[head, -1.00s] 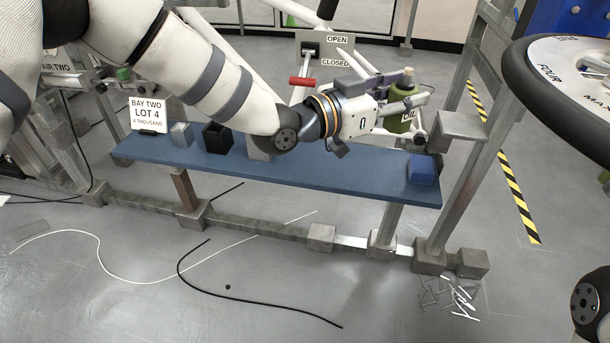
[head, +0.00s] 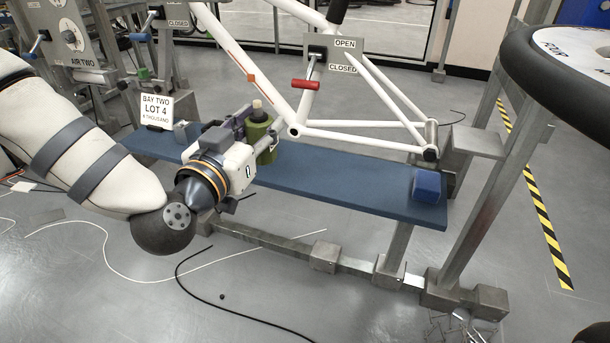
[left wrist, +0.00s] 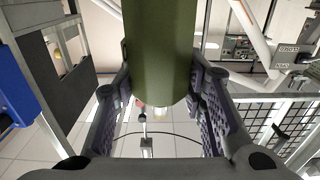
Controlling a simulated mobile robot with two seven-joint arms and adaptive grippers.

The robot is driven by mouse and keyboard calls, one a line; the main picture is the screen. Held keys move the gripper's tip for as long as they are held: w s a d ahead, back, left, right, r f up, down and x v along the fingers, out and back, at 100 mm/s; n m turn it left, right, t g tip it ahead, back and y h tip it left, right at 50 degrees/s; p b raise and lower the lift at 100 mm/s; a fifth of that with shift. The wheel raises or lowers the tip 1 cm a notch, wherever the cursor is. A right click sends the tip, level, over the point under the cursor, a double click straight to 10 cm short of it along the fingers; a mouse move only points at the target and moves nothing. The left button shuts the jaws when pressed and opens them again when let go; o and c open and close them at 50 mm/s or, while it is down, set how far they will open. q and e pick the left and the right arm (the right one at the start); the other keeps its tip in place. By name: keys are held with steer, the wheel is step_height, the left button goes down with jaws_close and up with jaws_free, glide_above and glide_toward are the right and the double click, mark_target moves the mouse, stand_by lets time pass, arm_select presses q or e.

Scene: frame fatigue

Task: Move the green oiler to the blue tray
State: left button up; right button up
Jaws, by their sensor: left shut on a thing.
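The green oiler (head: 262,136), a green bottle with a pale cap, is held by my left gripper (head: 252,142) in the head view. It looks roughly upright, in front of the far-left half of a long blue board (head: 330,185). I cannot tell whether it touches the board. In the left wrist view the oiler's green body (left wrist: 160,45) sits between the two purple-grey fingers (left wrist: 160,95). The long blue board may be the blue tray; I cannot tell for sure. My right gripper is out of view.
A blue block (head: 427,186) lies at the board's right end. A sign reading BAY TWO LOT 4 (head: 157,108) and a small grey block (head: 186,132) stand at its left. The board's middle right is bare.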

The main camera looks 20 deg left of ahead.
arm_select(q)
steer(key=shift+w+d+f+b, duration=0.6)
steer(key=shift+w+f+b, duration=0.25)
steer(key=shift+w+f, duration=1.35)
steer(key=shift+w+d+f+b, duration=0.55)
steer(key=shift+w+f+b, duration=0.3)
steer(key=shift+w+f, duration=1.25)
steer(key=shift+w+d+f+b, duration=0.6)
steer(key=shift+w+f+b, duration=0.25)
steer(key=shift+w+f, duration=1.35)
steer(key=o, duration=1.3)
steer(key=shift+s, duration=0.1)
steer(key=shift+c, duration=0.2)
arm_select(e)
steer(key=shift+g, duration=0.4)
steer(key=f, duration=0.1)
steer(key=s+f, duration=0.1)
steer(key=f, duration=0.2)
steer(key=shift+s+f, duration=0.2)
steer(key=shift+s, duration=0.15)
arm_select(q)
steer(key=shift+r, duration=0.15)
steer(key=s+p, duration=0.2)
steer(key=s, duration=1)
steer(key=shift+a, duration=0.2)
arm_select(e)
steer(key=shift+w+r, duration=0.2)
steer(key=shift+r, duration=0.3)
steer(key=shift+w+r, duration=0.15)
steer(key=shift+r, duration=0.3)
